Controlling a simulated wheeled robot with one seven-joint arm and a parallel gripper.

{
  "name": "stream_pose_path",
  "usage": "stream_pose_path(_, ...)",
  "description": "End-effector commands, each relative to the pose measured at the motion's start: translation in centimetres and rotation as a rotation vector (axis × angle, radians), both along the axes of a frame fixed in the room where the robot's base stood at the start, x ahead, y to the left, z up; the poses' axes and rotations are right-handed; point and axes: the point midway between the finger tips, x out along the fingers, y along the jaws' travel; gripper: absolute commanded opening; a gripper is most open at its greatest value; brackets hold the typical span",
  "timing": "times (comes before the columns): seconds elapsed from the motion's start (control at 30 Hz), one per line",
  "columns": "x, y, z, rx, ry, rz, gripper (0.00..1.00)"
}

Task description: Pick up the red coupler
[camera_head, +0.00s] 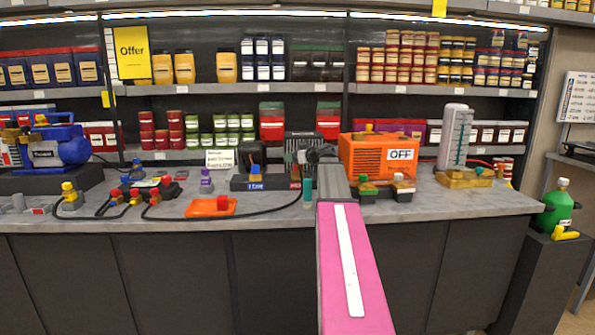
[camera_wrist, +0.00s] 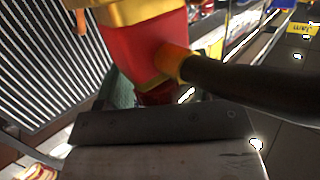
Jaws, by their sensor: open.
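In the head view a small red piece (camera_head: 222,202) stands on an orange tray (camera_head: 195,209) on the counter, left of my arm; it looks like the red coupler. My gripper (camera_head: 319,153) is at the far end of my arm, beside the dark finned pump (camera_head: 302,146), and is partly hidden. In the wrist view a red block (camera_wrist: 145,50) with a yellow top is close ahead, and a black hose (camera_wrist: 250,85) with an orange end meets its side. I cannot tell whether this block is the coupler. My gripper is open; its fingertips are not clear.
An orange unit (camera_head: 376,156) marked OFF stands right of my gripper. Several fittings with black hoses (camera_head: 130,198) lie at the left. The grey counter (camera_head: 270,205) has free room near its front edge.

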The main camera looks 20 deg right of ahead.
Motion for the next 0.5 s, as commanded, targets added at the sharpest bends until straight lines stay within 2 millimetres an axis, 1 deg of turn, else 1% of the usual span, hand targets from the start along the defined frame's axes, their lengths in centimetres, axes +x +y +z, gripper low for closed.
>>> stream_pose_path(0.1,-0.07,-0.02,0.0,0.0,0.0,0.0,0.62)
stream_pose_path(0.13,-0.07,-0.03,0.0,0.0,0.0,0.0,0.59)
stream_pose_path(0.17,-0.08,-0.03,0.01,0.0,0.0,0.0,0.49)
stream_pose_path(0.2,-0.08,-0.03,0.0,0.0,0.0,0.0,0.36)
stream_pose_path(0.27,-0.09,-0.04,0.0,0.0,0.0,0.0,0.16)
stream_pose_path(0.3,-0.09,-0.04,0.0,0.0,0.0,0.0,0.03)
stream_pose_path(0.33,-0.09,-0.04,0.0,0.0,0.0,0.0,0.0)
stream_pose_path(0.5,-0.08,-0.05,0.03,0.0,-0.001,0.0,0.0)
